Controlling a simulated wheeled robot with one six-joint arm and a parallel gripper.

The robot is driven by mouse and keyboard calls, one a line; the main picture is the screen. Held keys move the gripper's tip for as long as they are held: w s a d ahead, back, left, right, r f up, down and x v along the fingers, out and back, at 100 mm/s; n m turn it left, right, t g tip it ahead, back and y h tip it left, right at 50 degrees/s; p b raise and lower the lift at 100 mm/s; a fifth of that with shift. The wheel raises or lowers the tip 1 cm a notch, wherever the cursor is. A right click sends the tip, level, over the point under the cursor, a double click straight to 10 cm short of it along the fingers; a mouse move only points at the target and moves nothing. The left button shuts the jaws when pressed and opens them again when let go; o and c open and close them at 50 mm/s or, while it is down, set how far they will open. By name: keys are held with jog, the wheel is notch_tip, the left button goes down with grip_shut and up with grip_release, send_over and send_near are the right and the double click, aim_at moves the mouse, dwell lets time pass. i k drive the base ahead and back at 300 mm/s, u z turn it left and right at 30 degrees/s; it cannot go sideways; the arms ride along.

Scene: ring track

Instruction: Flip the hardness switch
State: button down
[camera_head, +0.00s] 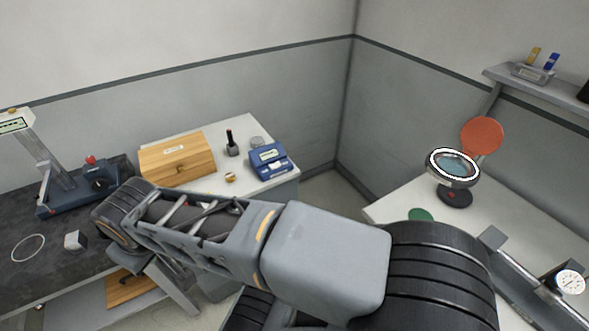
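At the far left, an instrument (62,178) with a slanted grey column, a small display and a dark blue base stands on a dark bench top. A dark blue unit with a red knob (91,160) is beside its column. A smaller blue device (268,160) with a display sits on the white bench top at the middle. No switch is clearly labelled, so I cannot tell which device bears the hardness switch. My arm reaches left across the lower view, its elbow in front of the dark bench. My gripper is not visible.
A wooden box (177,160), a dark bottle (232,143) and a small brass piece (230,177) are on the white bench. A metal block (75,240) and a pale ring (28,248) lie on the dark bench. A magnifier (453,167) and dial gauge (569,282) are at right.

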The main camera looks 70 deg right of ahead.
aim_at(277, 164)
jog(key=k, duration=0.45)
jog(key=z, duration=0.95)
jog(key=i, duration=0.5)
jog(key=z, duration=0.05)
